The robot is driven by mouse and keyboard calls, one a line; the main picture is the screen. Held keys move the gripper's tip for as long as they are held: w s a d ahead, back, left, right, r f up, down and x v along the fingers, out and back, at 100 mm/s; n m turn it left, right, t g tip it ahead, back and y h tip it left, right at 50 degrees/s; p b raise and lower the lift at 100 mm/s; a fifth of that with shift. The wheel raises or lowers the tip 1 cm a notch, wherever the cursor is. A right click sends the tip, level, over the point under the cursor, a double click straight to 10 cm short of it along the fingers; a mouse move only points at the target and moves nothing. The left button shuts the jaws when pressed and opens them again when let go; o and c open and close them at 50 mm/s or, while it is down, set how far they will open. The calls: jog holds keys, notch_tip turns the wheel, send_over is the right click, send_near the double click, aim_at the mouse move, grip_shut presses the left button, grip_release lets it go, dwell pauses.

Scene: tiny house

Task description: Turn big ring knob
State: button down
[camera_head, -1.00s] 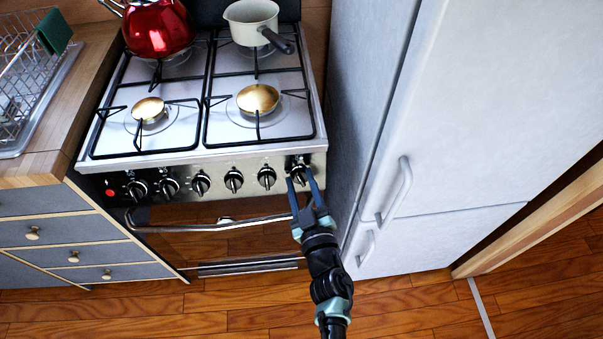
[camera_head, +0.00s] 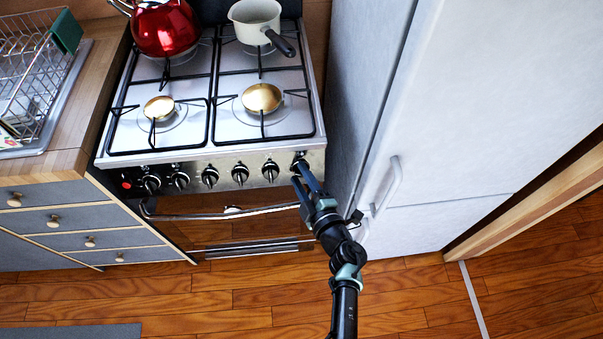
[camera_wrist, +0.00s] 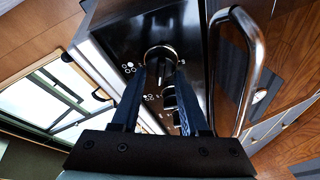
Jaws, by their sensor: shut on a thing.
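The rightmost knob (camera_head: 299,158) on the stove's front panel is mostly covered by my gripper in the head view. In the wrist view this knob (camera_wrist: 160,60) shows a shiny ring and a bar across its middle, between my two blue fingertips. My gripper (camera_head: 305,173) reaches up to it from the lower right, and it also shows in the wrist view (camera_wrist: 160,82). The fingers are shut on the knob with its width between them. The exact contact points are hard to see.
Several other knobs (camera_head: 210,176) line the panel to the left. The oven door handle (camera_head: 225,213) runs just below. A fridge (camera_head: 450,110) stands close on the right. A red kettle (camera_head: 165,27) and a white saucepan (camera_head: 256,20) stand on the hob.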

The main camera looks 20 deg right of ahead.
jog(key=shift+n, duration=0.3)
jog(key=shift+c, duration=2.1)
grip_release()
jog(key=s+r+p, duration=0.2)
jog(key=s, duration=1)
jog(key=shift+s+d+r+p, duration=0.2)
jog(key=shift+s+r+p, duration=0.1)
jog(key=shift+s, duration=0.1)
